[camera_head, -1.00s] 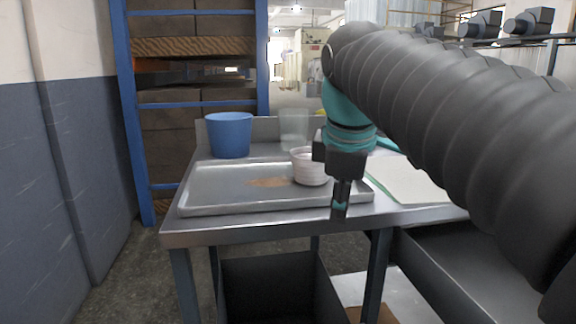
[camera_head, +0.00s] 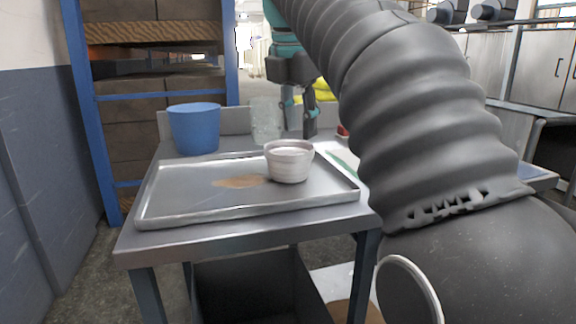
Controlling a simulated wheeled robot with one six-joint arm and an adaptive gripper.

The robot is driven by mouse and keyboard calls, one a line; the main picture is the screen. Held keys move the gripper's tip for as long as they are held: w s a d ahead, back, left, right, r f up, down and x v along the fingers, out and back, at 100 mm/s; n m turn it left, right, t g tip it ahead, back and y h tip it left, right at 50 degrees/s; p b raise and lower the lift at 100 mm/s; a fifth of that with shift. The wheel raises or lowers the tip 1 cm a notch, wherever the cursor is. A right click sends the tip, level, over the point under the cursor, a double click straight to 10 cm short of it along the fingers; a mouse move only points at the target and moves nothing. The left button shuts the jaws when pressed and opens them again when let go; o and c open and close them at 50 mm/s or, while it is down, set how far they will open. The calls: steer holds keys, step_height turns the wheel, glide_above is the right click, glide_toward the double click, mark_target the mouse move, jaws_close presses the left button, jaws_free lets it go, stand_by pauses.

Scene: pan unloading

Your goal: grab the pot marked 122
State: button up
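A white, ribbed round pot (camera_head: 289,163) stands upright on the right side of a metal tray (camera_head: 160,209). I see no number on it from here. My gripper (camera_head: 299,126) hangs above the table, up and slightly right of the pot in the picture, apparently behind it. Its two fingers point down and stand apart, with nothing visible between them. The pot is apart from the fingers and fully in view.
The tray, with a brown stain, lies on a metal table (camera_head: 250,229). A blue bucket (camera_head: 194,130) and a translucent cup (camera_head: 266,121) stand behind it. A dark bin (camera_head: 245,290) is below. A blue rack (camera_head: 85,110) stands at the left.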

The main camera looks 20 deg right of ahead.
mark_target(304, 172)
steer(key=x, duration=1)
steer(key=shift+w+d+f, duration=0.15)
steer(key=shift+w+f, duration=0.05)
steer(key=shift+w, duration=0.05)
jaws_close()
